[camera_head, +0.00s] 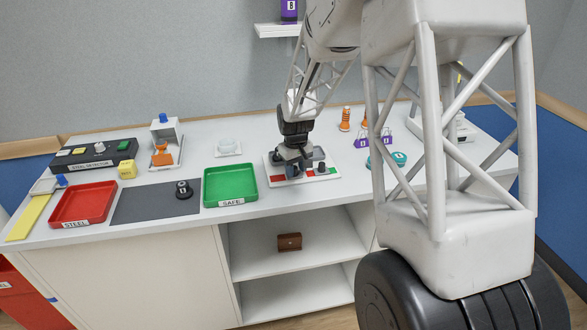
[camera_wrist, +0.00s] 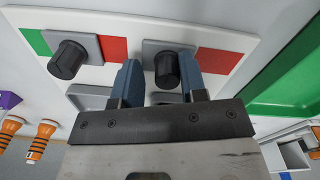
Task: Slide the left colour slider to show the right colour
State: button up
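The white slider panel (camera_head: 297,180) lies on the table right of the green tray. In the wrist view, the panel (camera_wrist: 145,20) appears turned around. The left slider's black knob (camera_wrist: 167,70) sits on a grey plate, with a red patch (camera_wrist: 217,61) beside it. The right slider's black knob (camera_wrist: 68,60) has a green patch (camera_wrist: 37,43) on one side and a red patch (camera_wrist: 113,49) on the other. My gripper (camera_wrist: 162,78) is open around the left knob, one finger on each side, with visible gaps. In the head view, my gripper (camera_head: 293,163) covers that slider.
The green SAFE tray (camera_head: 231,184) stands close to the panel's left. A dark mat with a black knob-like object (camera_head: 183,190) and the red STEEL tray (camera_head: 83,204) are farther left. Teal discs (camera_head: 377,160), purple padlocks and orange objects stand to the right.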

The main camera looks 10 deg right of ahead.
aim_at(295, 167)
jog(key=shift+o, duration=1)
jog(key=shift+a, duration=0.1)
jog(key=shift+a+r, duration=0.1)
jog(key=shift+r, duration=3.8)
jog(key=shift+s+r, duration=0.35)
jog(key=shift+s, duration=0.05)
jog(key=s+r+m, duration=0.1)
jog(key=s+r, duration=0.3)
jog(key=s, duration=0.3)
jog(key=s+r+t, duration=0.1)
jog(key=s+r, duration=0.2)
jog(key=s, duration=0.4)
jog(key=s+r+m, duration=0.1)
jog(key=s+r, duration=0.3)
jog(key=s, duration=0.3)
jog(key=s+m+t, duration=0.1)
jog(key=s, duration=2)
jog(key=shift+s+m+t, duration=0.3)
jog(key=shift+s+m, duration=0.1)
